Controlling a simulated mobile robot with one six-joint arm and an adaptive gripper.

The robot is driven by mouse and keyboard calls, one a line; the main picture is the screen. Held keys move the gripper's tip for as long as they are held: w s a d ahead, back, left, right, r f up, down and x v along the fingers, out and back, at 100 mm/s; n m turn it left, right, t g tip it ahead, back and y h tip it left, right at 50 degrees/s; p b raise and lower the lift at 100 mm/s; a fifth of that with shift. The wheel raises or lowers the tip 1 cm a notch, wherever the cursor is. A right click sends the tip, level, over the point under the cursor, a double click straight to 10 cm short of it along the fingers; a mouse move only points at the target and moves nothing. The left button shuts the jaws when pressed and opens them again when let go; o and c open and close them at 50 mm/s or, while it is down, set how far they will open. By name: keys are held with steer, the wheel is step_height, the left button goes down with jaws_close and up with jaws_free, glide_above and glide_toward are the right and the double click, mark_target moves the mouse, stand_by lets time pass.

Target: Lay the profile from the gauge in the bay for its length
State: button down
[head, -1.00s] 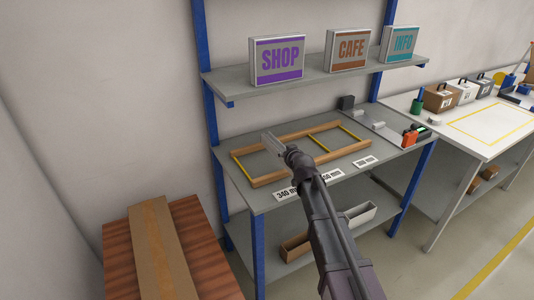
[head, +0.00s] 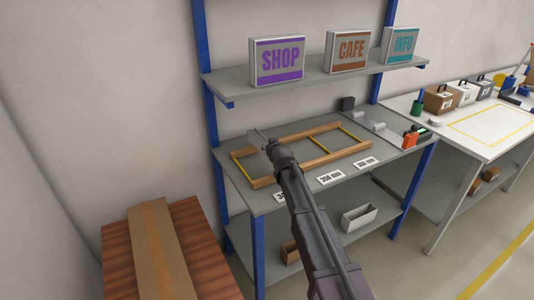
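My gripper (head: 262,142) is over the left part of a wooden frame (head: 292,172) on the grey bench, and my arm hides part of that frame. Yellow strips (head: 350,135) divide the frame into bays. A light grey piece (head: 255,134) shows at my fingertips; I cannot tell whether it is the profile or the fingers themselves. The gauge appears to be the fixture at the back right, with a dark block (head: 347,103) and a light block (head: 378,126). No separate profile is clear there. White length labels (head: 331,177) lie along the bench front; the left one is partly hidden.
An orange and black device (head: 410,138) stands at the bench's right end. Above is a shelf (head: 300,83) with SHOP, CAFE and INFO signs. A white bin (head: 359,217) and a brown bin (head: 290,252) are on the lower shelf. A blue post (head: 212,120) stands left.

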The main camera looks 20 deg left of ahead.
steer(key=shift+w+a+f, duration=0.2)
steer(key=shift+w+a, duration=0.1)
steer(key=shift+a, duration=0.35)
step_height(320, 180, down, 3)
steer(key=b, duration=0.3)
steer(key=shift+s+d+f+b, duration=0.1)
steer(key=shift+d+b, duration=0.05)
steer(key=shift+b, duration=0.2)
steer(key=shift+c, duration=0.2)
jaws_free()
steer(key=p+v, duration=0.4)
steer(key=v, duration=0.8)
steer(key=shift+p, duration=0.3)
